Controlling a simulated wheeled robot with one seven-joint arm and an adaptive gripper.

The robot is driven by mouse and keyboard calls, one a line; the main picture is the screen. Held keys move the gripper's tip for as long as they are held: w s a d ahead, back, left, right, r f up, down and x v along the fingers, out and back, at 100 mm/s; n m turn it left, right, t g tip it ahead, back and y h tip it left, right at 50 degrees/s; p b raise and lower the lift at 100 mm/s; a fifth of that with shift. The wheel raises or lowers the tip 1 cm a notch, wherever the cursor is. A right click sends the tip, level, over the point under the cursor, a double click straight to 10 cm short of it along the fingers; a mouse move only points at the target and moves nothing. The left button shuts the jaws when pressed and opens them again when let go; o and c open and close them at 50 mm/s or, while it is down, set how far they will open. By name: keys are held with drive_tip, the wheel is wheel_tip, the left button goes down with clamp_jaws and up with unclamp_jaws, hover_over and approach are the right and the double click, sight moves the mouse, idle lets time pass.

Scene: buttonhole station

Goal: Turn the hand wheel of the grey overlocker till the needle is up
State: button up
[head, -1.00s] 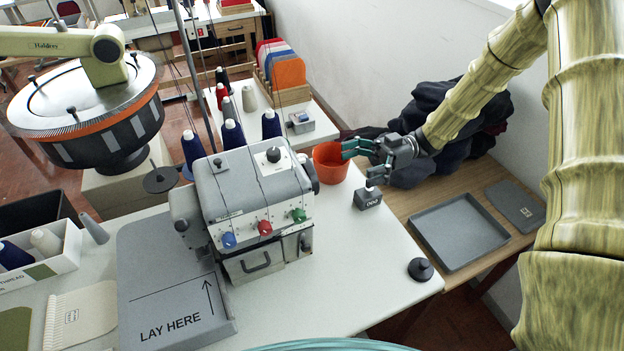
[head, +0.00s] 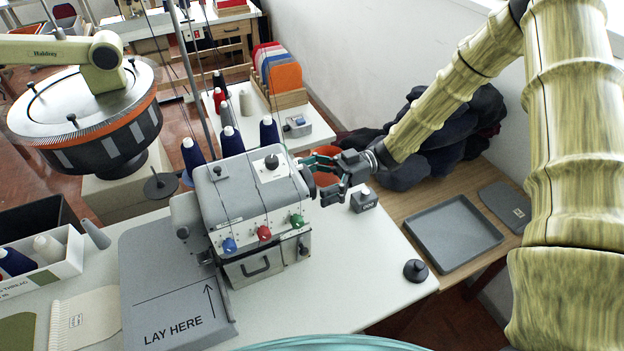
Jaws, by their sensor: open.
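The grey overlocker (head: 240,195) stands on the white table in the middle of the head view, with blue, red and green dials on its front. Its dark hand wheel (head: 308,181) is on the right end, partly hidden by my gripper. My gripper (head: 318,176) is open, its fingers at the hand wheel from the right. I cannot tell whether the fingers touch the wheel. The needle is too small or hidden to make out.
A black knobbed weight (head: 415,270) is near the table's right edge. A grey tray (head: 455,232) lies on the wooden side table. Thread cones stand behind the machine.

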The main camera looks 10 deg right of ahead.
drive_tip(key=c, duration=1)
drive_tip(key=shift+o, duration=0.2)
drive_tip(key=shift+f, duration=0.1)
drive_tip(key=n+b, duration=0.3)
drive_tip(key=b, duration=0.1)
drive_tip(key=shift+w+f+n, duration=0.1)
drive_tip(key=shift+f+n, duration=0.05)
drive_tip(key=shift+n, duration=0.25)
drive_tip(key=n+b, duration=0.3)
drive_tip(key=shift+w+a+n, duration=0.1)
drive_tip(key=shift+n, duration=0.2)
drive_tip(key=n+b, duration=0.4)
drive_tip(key=shift+w+r+n+b, duration=0.1)
drive_tip(key=shift+r+n+b, duration=0.25)
drive_tip(key=shift+n+b, duration=0.85)
